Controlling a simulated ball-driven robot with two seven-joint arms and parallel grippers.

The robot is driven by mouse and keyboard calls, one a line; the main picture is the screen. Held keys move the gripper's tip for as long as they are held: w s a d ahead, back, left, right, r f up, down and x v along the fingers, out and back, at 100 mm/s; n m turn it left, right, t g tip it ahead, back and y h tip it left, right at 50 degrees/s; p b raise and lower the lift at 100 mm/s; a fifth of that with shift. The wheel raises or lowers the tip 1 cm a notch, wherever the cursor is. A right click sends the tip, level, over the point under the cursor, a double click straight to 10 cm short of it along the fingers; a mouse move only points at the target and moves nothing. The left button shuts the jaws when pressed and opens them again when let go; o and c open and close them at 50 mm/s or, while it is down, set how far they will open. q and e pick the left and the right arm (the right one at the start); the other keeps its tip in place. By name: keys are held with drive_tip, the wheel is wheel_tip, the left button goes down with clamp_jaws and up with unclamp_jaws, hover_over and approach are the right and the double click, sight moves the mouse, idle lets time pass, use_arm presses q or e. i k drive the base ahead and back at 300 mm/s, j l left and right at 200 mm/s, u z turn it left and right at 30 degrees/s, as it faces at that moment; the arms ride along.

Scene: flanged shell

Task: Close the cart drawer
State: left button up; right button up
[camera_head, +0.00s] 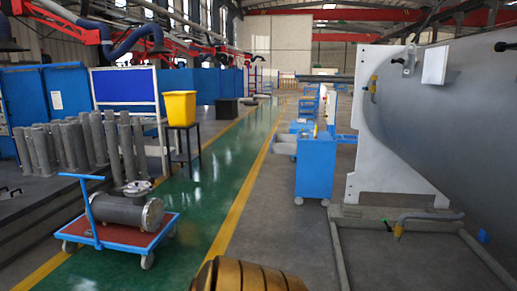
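A blue wheeled cart (315,167) stands right of the centre, a few metres ahead, just right of the yellow floor line. A pale grey drawer (284,149) juts out from the cart's left side near its top and looks pulled open. How far it is out is hard to tell at this size. Small items lie on top of the cart. Neither of my grippers is in view.
A green walkway (205,195) runs ahead, with clear grey floor to its right. A red and blue trolley (118,232) carries a grey flanged pipe at the left. A yellow bin (180,108) stands on a dark stand. A large grey shell (450,135) fills the right.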

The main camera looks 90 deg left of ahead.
sight(280, 144)
drive_tip(key=j+u, duration=0.85)
drive_tip(key=i+j+u, duration=0.15)
drive_tip(key=j+u, duration=0.15)
drive_tip(key=u, duration=0.15)
drive_tip(key=i+j+u, duration=0.25)
drive_tip(key=j+u, duration=0.2)
drive_tip(key=i+j+u, duration=0.65)
drive_tip(key=u, duration=0.2)
drive_tip(key=i+j+u, duration=0.1)
drive_tip(key=i+u, duration=0.5)
drive_tip(key=i, duration=1.3)
drive_tip(key=i+z, duration=0.1)
drive_tip(key=i, duration=0.55)
drive_tip(key=i+j+z, duration=0.1)
drive_tip(key=i, duration=0.5)
